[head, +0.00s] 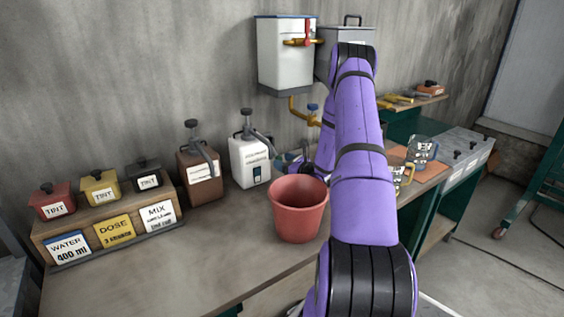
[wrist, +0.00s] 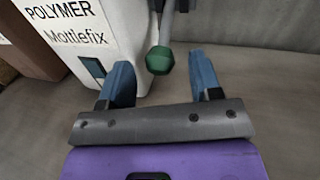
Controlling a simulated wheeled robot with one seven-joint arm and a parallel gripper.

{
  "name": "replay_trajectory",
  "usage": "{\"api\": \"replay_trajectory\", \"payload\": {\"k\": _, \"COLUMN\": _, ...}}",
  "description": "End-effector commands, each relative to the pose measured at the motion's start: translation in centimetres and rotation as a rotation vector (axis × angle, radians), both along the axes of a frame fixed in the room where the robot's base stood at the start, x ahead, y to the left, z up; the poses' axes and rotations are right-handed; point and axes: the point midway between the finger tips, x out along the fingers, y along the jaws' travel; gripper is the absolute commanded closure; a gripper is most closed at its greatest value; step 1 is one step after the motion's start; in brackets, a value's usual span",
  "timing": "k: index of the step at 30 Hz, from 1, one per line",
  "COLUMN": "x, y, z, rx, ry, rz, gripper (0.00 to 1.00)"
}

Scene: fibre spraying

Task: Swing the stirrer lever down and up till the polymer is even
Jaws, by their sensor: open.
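The white polymer canister (head: 249,160) stands on the bench near the wall; its labelled face (wrist: 85,35) fills the upper left of the wrist view. The grey stirrer lever (wrist: 167,25) hangs down along the canister's right side and ends in a green knob (wrist: 159,61). My gripper (wrist: 162,72) is open, with one blue finger on each side of the knob in the picture. I see gaps on both sides, and I cannot tell how far the knob reaches between the fingers. In the head view my gripper (head: 292,164) is partly hidden by my arm.
A red bucket (head: 298,208) stands in front of the canister, close to my arm. A brown canister (head: 199,178) stands to its left, then a rack (head: 75,233) with tint pots. A white tank (head: 287,60) hangs on the wall above. The bench's front left is clear.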

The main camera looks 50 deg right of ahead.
Motion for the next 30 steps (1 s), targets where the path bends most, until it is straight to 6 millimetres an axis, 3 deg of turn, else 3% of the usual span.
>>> {"api": "replay_trajectory", "payload": {"k": 13, "x": 1.01, "y": 0.04, "z": -0.02, "rx": 0.0, "ry": 0.001, "rz": 0.0, "gripper": 0.42}}
{"api": "replay_trajectory", "payload": {"k": 21, "x": 0.99, "y": 0.04, "z": -0.01, "rx": 0.0, "ry": 0.0, "rz": 0.0, "gripper": 1.0}}
{"api": "replay_trajectory", "payload": {"k": 30, "x": 0.89, "y": 0.06, "z": 0.37, "rx": 0.004, "ry": 0.028, "rz": 0.0, "gripper": 1.0}}
